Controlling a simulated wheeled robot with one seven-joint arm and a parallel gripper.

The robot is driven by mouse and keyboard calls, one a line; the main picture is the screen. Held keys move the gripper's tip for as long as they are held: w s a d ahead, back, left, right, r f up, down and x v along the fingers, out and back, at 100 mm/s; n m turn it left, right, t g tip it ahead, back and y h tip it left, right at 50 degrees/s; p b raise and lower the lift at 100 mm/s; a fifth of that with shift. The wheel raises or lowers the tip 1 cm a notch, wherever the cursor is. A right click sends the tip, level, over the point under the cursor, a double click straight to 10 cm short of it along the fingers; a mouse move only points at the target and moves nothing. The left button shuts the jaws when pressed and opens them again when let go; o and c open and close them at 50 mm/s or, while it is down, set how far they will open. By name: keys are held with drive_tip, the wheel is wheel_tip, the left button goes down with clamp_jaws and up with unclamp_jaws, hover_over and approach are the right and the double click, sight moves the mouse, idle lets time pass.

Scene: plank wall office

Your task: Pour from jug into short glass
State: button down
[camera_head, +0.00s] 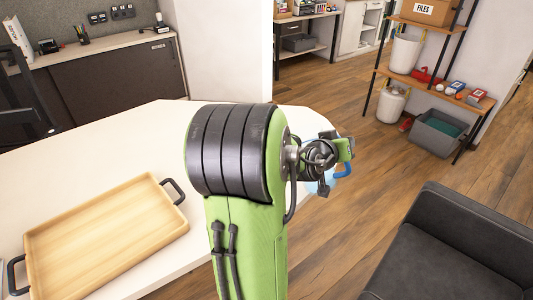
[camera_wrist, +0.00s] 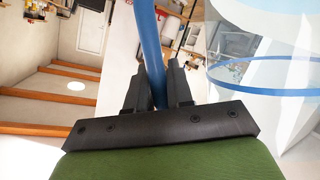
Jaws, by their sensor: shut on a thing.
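My gripper (camera_wrist: 157,88) is shut on the blue handle (camera_wrist: 147,40) of the jug in the wrist view. The jug (camera_wrist: 262,72) is clear, with a blue ring around it, and fills the right side of that view. In the head view my arm covers much of the jug; its blue handle (camera_head: 344,170) and a pale blue part of its body show at the table's right end. How far the jug is tilted, and what is in it, I cannot tell. I cannot make out the short glass in either view; my arm hides part of the table.
A wooden tray (camera_head: 105,238) with dark handles lies on the white table (camera_head: 120,145) at the left. The table behind the tray is clear. A dark sofa (camera_head: 450,250) stands at the lower right, and a shelf rack (camera_head: 425,82) at the upper right.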

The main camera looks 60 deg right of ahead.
drive_tip(key=s+f+m+t, duration=0.2)
drive_tip(key=s+f+m, duration=0.2)
drive_tip(key=s+f, duration=0.1)
drive_tip(key=shift+t, duration=0.3)
drive_tip(key=shift+w+a+r+p, duration=0.15)
drive_tip(key=shift+r+p, duration=0.9)
drive_tip(key=shift+r, duration=0.15)
drive_tip(key=shift+w+a+r+p, duration=0.1)
drive_tip(key=shift+w+r+p, duration=0.05)
drive_tip(key=shift+r+p, duration=0.95)
